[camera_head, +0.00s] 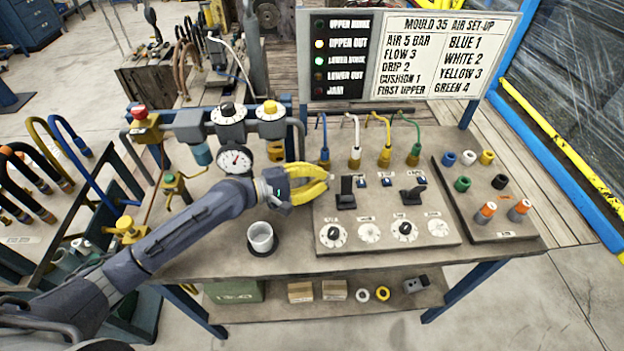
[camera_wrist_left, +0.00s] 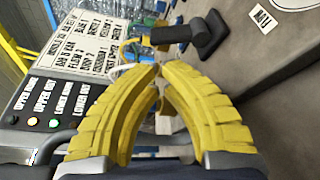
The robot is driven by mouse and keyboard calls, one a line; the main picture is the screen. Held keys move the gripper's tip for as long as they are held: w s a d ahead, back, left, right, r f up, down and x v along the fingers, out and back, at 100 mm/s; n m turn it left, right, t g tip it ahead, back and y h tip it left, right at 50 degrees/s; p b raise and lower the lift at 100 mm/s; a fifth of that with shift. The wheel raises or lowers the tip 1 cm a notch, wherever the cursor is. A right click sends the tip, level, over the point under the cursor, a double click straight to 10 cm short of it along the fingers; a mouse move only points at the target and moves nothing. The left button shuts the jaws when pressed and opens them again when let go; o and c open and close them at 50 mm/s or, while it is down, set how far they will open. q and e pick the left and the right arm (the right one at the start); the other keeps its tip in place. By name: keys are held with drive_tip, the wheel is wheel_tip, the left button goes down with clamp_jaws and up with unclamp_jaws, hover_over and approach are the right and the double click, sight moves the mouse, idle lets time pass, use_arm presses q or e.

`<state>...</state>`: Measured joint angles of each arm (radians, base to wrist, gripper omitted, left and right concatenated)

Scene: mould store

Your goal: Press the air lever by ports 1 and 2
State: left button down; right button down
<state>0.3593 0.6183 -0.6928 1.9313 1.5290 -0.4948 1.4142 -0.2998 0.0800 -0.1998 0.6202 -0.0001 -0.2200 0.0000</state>
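The black air lever (camera_head: 346,190) by ports 1 and 2 stands on the left of the grey panel (camera_head: 386,228), its handle raised. A second black lever (camera_head: 414,192) stands farther right. My left gripper (camera_head: 326,179) is just left of the first lever, above the panel's left edge. Its yellow fingers meet at the tips and nothing shows between them. In the left wrist view, a black lever (camera_wrist_left: 184,34) lies beyond the fingertips (camera_wrist_left: 160,70), apparently apart from them. Whether the fingers touch the lever is unclear in the head view. My right gripper is not in view.
Blue, white, yellow and green hoses rise from brass ports (camera_head: 384,157) behind the levers. Dials (camera_head: 333,236) sit in front. The sign board (camera_head: 408,55) has yellow and green lamps lit.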

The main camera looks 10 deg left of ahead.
sight(347, 189)
use_arm(q)
drive_tip(key=shift+x, duration=2.85)
drive_tip(key=shift+s+a, duration=0.1)
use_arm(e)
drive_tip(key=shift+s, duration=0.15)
